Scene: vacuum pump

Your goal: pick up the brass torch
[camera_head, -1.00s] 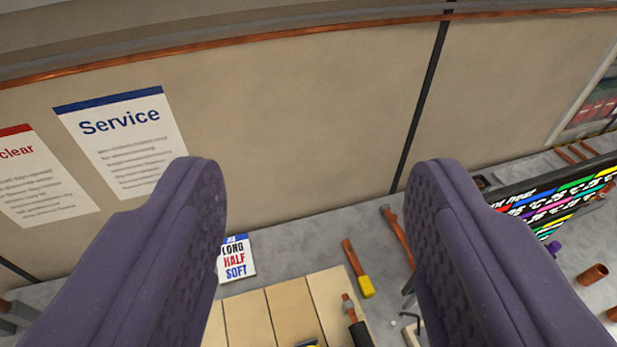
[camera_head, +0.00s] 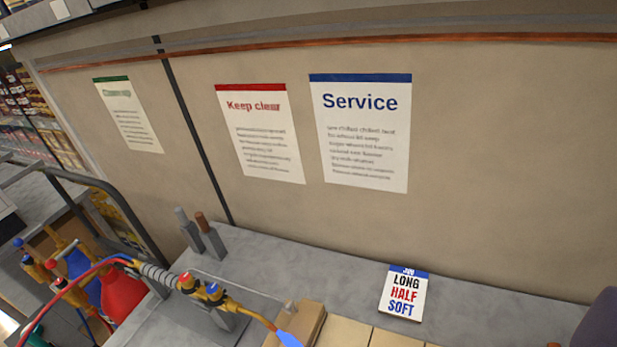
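A brass torch (camera_head: 236,305) with a red and a blue knob shows at the lower left of the view, its neck reaching right toward a wooden board. Its right end meets a blue shape (camera_head: 288,339) at the bottom edge. Of my gripper (camera_head: 602,325), only a purple part shows in the lower right corner, well to the right of the torch. The other finger is out of view, so its opening cannot be judged.
Gas valves, red and blue hoses and a red cylinder (camera_head: 123,295) stand left of the torch beside a dark rail (camera_head: 115,205). Two short posts (camera_head: 200,233) stand at the bench's back.

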